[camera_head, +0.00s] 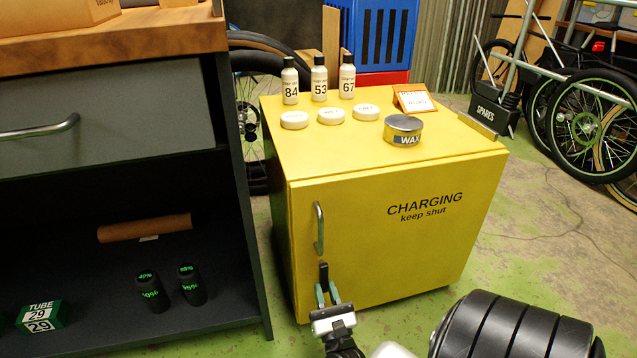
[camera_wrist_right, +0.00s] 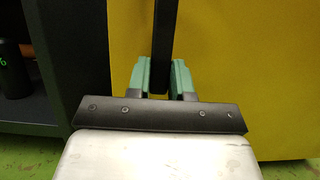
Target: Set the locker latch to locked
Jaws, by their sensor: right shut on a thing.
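The yellow locker (camera_head: 400,240) reads "CHARGING keep shut", and its door is closed with a vertical grey handle (camera_head: 319,228). Below the handle is the black latch (camera_head: 323,270), pointing upright. My right gripper (camera_head: 327,291) is at the lower left of the door, with its green fingers shut on the latch's lower part. In the right wrist view the black latch (camera_wrist_right: 161,45) stands vertical between the green fingers (camera_wrist_right: 162,80). My left gripper is not in view.
Bottles (camera_head: 319,82), white discs (camera_head: 331,116), a wax tin (camera_head: 403,130) and an orange sign (camera_head: 412,98) stand on the locker top. A dark open cabinet (camera_head: 235,200) stands close on the left.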

